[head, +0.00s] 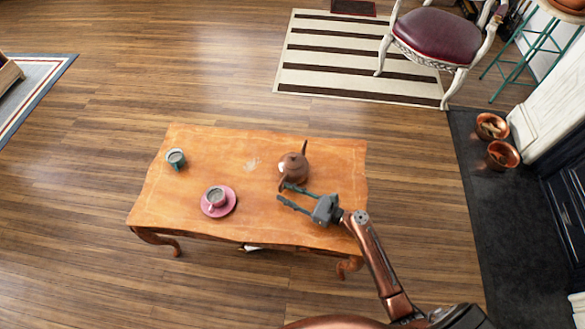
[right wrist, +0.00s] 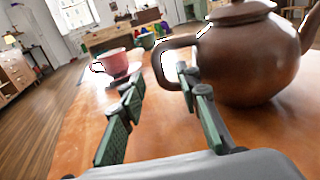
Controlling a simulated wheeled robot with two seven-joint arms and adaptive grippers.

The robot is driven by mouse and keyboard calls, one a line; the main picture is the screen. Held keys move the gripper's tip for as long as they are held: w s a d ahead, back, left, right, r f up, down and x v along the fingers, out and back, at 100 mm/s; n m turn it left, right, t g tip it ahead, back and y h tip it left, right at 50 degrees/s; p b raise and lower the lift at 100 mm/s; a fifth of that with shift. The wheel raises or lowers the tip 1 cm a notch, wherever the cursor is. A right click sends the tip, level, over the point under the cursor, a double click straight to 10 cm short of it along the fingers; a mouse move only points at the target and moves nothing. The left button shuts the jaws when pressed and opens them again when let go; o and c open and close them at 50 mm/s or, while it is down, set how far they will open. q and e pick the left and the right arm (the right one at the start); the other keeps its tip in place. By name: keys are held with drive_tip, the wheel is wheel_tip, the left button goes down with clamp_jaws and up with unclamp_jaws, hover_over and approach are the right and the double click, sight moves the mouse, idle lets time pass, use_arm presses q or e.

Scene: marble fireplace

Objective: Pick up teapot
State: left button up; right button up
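A brown teapot (head: 295,168) stands upright on the wooden coffee table (head: 230,151), toward its right side. My right gripper (head: 281,191) is open just in front of the teapot. In the right wrist view the teapot (right wrist: 250,55) fills the upper right, with its curved handle (right wrist: 170,62) toward the left. The fingers of my right gripper (right wrist: 152,95) are spread apart, one near the lower end of the handle. I cannot tell whether that finger touches it. My left gripper does not show.
A pink cup on a pink saucer (head: 231,204) stands left of my right gripper. A teal cup (head: 176,158) stands near the table's left end. A chair (head: 437,36) stands on a striped rug beyond. Copper pots (head: 503,155) are at the right.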

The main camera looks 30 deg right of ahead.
sight(282, 190)
drive_tip(key=x, duration=0.3)
drive_tip(key=shift+w+a+f+b, duration=0.15)
drive_tip(key=shift+w+b, duration=0.1)
drive_tip(key=shift+b, duration=0.15)
drive_tip(key=shift+c, duration=0.5)
clamp_jaws()
drive_tip(key=shift+r, duration=0.25)
